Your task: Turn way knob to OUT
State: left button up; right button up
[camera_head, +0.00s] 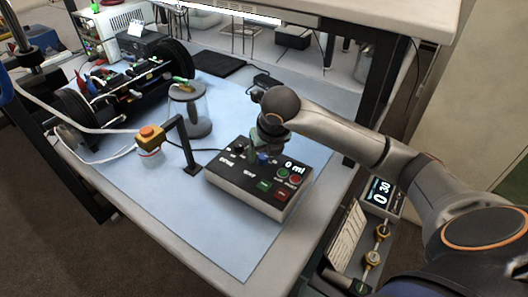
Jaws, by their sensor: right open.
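A black and grey control box (255,188) sits on the blue table mat, its top panel facing up. The panel carries a small blue knob (263,158), a dark knob or switch (240,147) to its left, and several coloured buttons. The labels beside the knobs are too small to read, so I cannot tell which one is the way knob or where it points. My right gripper (262,146) is open and points down over the rear of the panel, close to the knobs. Its fingers are partly hidden, and I cannot tell whether they touch a knob. My left gripper is not in view.
A large black apparatus (130,90) fills the back left. The mat in front of the box is clear.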

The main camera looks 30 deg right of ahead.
jog(key=shift+w+f, duration=0.1)
jog(key=shift+f, duration=0.05)
jog(key=shift+c, duration=0.2)
grip_shut()
dwell(0.3)
